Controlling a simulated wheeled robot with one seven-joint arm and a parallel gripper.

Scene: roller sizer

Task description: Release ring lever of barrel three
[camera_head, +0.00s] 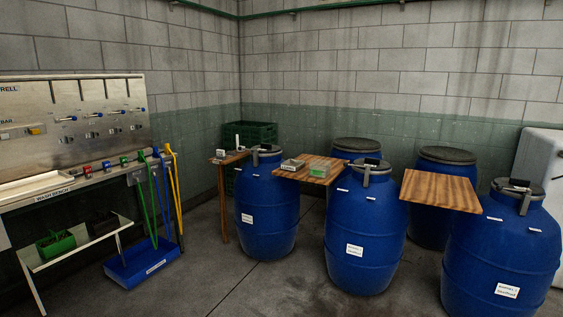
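Three blue barrels with grey lids stand in a front row: a left barrel (268,205), a middle barrel (362,215) and a right barrel (495,248). Each has a white label, but the numbers are too small to read surely, so I cannot tell which is barrel three. A grey lever-like piece shows at each rim: on the left barrel (255,159), the middle barrel (366,177) and the right barrel (525,201). All three look flush against the lids, though their latch state is unclear. Dark items sit on top of the lids. My gripper is not in view.
Two more blue barrels stand behind, one with a dark lid (447,155). Wooden boards (440,190) fill gaps between barrels. A wash bench (60,190) with coloured tools and a blue tray (140,265) stands left. The front floor (215,285) is clear.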

